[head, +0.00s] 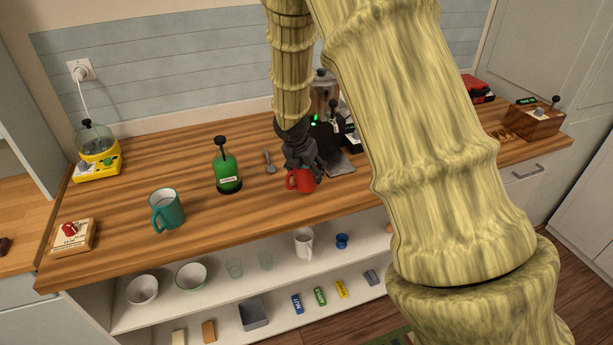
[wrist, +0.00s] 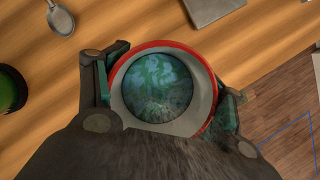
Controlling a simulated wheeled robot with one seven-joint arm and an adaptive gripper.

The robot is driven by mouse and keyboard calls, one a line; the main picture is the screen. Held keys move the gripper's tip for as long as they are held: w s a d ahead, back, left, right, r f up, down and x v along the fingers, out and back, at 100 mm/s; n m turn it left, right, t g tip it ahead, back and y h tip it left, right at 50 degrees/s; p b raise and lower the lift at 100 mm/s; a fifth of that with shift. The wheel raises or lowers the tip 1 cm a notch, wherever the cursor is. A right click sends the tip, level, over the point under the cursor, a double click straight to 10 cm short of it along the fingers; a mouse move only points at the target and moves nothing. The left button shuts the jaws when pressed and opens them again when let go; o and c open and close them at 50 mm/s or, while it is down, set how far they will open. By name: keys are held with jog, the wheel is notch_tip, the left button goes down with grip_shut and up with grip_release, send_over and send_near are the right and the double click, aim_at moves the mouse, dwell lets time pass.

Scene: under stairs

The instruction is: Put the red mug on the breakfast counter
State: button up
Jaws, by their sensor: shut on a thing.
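The red mug (head: 301,180) is upright at the front part of the wooden counter (head: 300,214) in the head view. My gripper (head: 304,166) reaches down over it from above and is shut on it. In the wrist view my gripper's two fingers (wrist: 168,92) press on opposite sides of the red-rimmed mug (wrist: 202,62). The mug's pale inside and dark blue-green bottom show there. I cannot tell whether its base touches the counter.
A yellow appliance (head: 97,155) is far left. A wooden box (head: 533,121) is far right. An open shelf (head: 215,319) below holds bowls and a white mug (head: 303,243).

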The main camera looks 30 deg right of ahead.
aim_at(307, 177)
jog(key=shift+f+p, duration=0.4)
jog(key=shift+f, duration=1)
jog(key=o, duration=1.5)
jog(key=shift+f, duration=0.15)
jog(key=shift+r, duration=0.2)
jog(key=shift+b+v, duration=0.95)
jog(key=shift+v, duration=5)
